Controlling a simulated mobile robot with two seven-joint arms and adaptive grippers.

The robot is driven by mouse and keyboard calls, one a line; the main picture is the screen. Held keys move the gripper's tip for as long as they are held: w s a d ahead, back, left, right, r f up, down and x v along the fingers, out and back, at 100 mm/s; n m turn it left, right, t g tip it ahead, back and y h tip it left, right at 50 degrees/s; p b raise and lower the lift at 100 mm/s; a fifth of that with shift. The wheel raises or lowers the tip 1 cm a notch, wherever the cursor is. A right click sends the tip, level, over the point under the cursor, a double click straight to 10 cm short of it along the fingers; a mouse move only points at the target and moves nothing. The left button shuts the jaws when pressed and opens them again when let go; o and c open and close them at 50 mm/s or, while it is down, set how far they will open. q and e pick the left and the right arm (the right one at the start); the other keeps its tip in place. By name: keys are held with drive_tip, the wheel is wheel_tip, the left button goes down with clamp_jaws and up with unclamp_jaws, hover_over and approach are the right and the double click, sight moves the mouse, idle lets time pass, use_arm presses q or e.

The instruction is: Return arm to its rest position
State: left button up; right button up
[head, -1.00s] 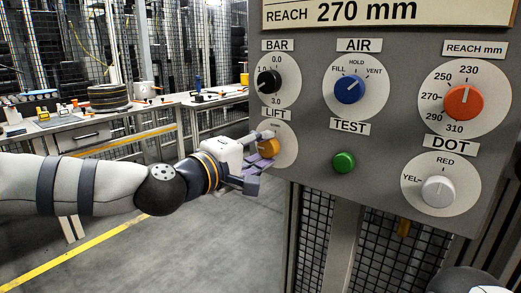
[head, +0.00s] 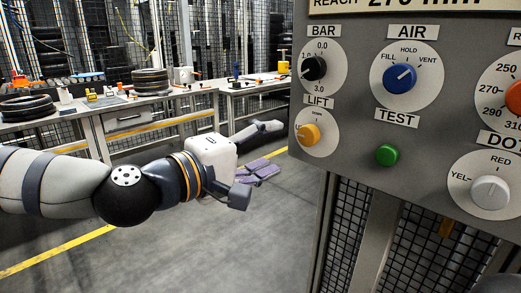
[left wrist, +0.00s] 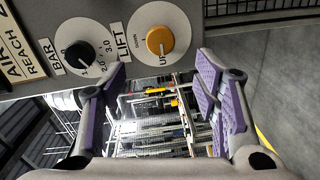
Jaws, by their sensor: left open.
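My left gripper (head: 258,160) is open and empty in the head view, to the left of the control panel (head: 350,115) and apart from it. In the left wrist view its purple-padded fingers (left wrist: 160,105) stand wide apart with nothing between them. The orange LIFT knob (head: 309,134) is on the panel, right of the gripper; it also shows in the left wrist view (left wrist: 160,41), beyond the fingers. My right gripper is not in view.
The panel also carries the black BAR knob (head: 314,68), blue AIR knob (head: 400,78), green TEST button (head: 388,155) and white DOT knob (head: 490,192). Workbenches (head: 75,126) with tyres (head: 151,82) stand at the back left. Open grey floor (head: 190,255) lies below my left arm.

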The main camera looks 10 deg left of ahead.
use_arm(q)
drive_tip(key=shift+v, duration=1)
drive_tip(key=s+d+f+m+g, duration=0.1)
drive_tip(key=s+f+g, duration=0.15)
drive_tip(key=f, duration=0.35)
drive_tip(key=s+d+f+g+y+p, duration=0.1)
drive_tip(key=s+d+f, duration=0.15)
drive_tip(key=f, duration=0.45)
drive_tip(key=s+d+f+m+g, duration=0.1)
drive_tip(key=s+f+g, duration=0.1)
drive_tip(key=s+f, duration=0.3)
drive_tip(key=s+a+f+m+g+y+p, duration=0.1)
drive_tip(key=s+a+f+m+g+y, duration=0.2)
drive_tip(key=s+f, duration=0.8)
drive_tip(key=s+a+f+m+g+y+p, duration=0.1)
drive_tip(key=s+a+f+m+g+y, duration=0.1)
drive_tip(key=s+a, duration=0.6)
drive_tip(key=s+a+f+m+g+y+p, duration=0.1)
drive_tip(key=s+a+f+g+y, duration=0.3)
drive_tip(key=s, duration=1.1)
drive_tip(key=a+f+g, duration=0.2)
drive_tip(key=a+f, duration=0.2)
drive_tip(key=shift+s+m, duration=0.3)
drive_tip(key=shift+m, duration=0.1)
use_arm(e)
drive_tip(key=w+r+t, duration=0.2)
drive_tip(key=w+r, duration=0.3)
